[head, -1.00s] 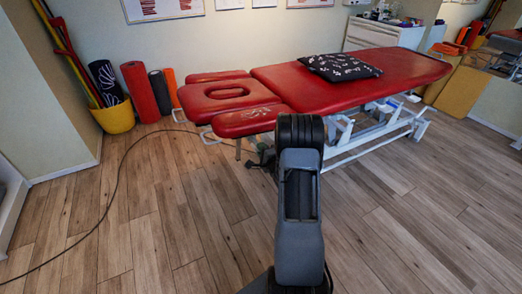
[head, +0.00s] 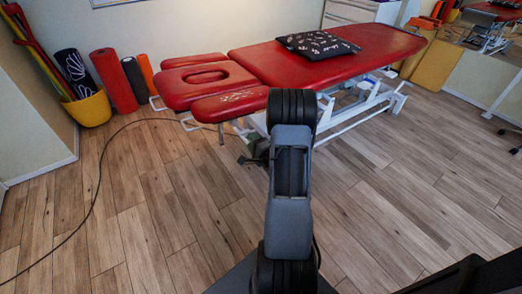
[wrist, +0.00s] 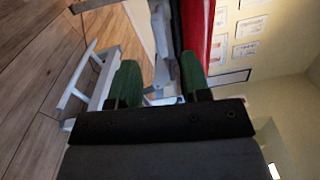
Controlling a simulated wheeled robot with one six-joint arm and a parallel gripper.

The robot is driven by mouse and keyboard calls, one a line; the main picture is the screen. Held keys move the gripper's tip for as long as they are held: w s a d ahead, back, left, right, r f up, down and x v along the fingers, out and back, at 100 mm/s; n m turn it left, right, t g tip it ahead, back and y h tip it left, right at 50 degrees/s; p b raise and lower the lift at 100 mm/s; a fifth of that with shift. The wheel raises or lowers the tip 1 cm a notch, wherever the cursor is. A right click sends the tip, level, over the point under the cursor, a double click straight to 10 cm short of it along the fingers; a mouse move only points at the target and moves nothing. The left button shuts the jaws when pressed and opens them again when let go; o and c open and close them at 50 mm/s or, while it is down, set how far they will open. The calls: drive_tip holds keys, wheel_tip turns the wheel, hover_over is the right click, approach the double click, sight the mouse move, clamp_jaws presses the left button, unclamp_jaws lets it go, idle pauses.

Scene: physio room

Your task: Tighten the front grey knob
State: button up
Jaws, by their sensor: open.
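The red treatment table (head: 370,48) stands ahead, with a split headrest section (head: 185,88) at its left end. I cannot make out the front grey knob. My arm hides part of the table's near side and frame. My gripper (wrist: 158,78) shows two green fingers in the wrist view, apart and with nothing between them. Beyond them are the red pad edge (wrist: 197,25) and pale frame parts, seen turned sideways.
A patterned black cushion (head: 316,45) lies on the table. A yellow bucket (head: 88,108) and rolled mats (head: 113,80) stand along the back wall. A dark cable (head: 97,190) runs across the wooden floor. The floor at left and right (head: 420,160) is mostly clear.

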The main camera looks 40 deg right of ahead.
drive_tip(key=s+a, duration=0.1)
drive_tip(key=s, duration=0.6)
idle(0.6)
